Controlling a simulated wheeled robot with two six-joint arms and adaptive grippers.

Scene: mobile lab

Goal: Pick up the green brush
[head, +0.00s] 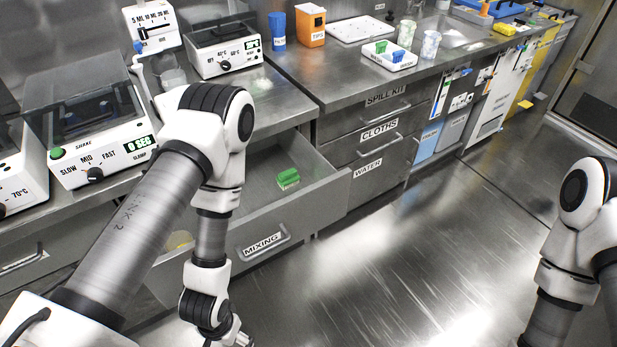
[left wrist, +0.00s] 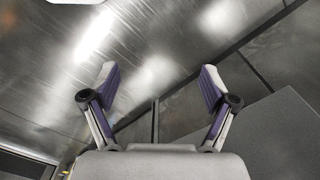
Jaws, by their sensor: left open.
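A small green item (head: 288,179) lies inside the open drawer labelled MIXING. Another small green item (head: 398,57) sits in a white tray on the counter, beside a blue one. Both are too small for me to tell which is a brush. My left gripper is low in front of the drawer, mostly cut off by the bottom edge of the head view. In the left wrist view my left gripper (left wrist: 159,80) is open and empty, with bare metal floor beyond its fingers. My right gripper is outside the frames; only my right arm shows.
The open MIXING drawer (head: 325,200) juts out below the counter. The white tray (head: 403,65) stands near the counter edge, with two cups (head: 430,44) close by. Shaker and heater devices (head: 225,50) stand at the left. The floor (head: 410,260) at the right is clear.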

